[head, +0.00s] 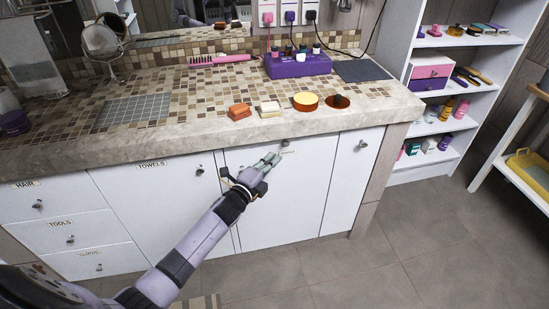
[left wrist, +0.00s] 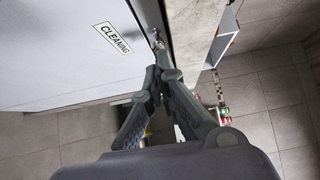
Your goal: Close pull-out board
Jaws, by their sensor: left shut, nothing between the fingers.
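The white cabinet front (head: 304,190) under the counter has a small knob (head: 285,143) just below the counter edge and a label close under it. I cannot make out a board standing out from the front. My left gripper (head: 273,159) is in front of this panel, just below and left of the knob. In the left wrist view, my left gripper (left wrist: 156,72) has its fingertips together, with nothing between them. A knob (left wrist: 157,42) shows just beyond the tips, beside a "CLEANING" label (left wrist: 113,37) on a white panel (left wrist: 60,55). Contact cannot be told. My right gripper is out of view.
The tiled counter (head: 200,97) carries soaps, round items, a pink comb (head: 219,60) and a purple box (head: 298,65). Drawers (head: 70,232) are at the left, a white shelf unit (head: 399,50) at the right.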

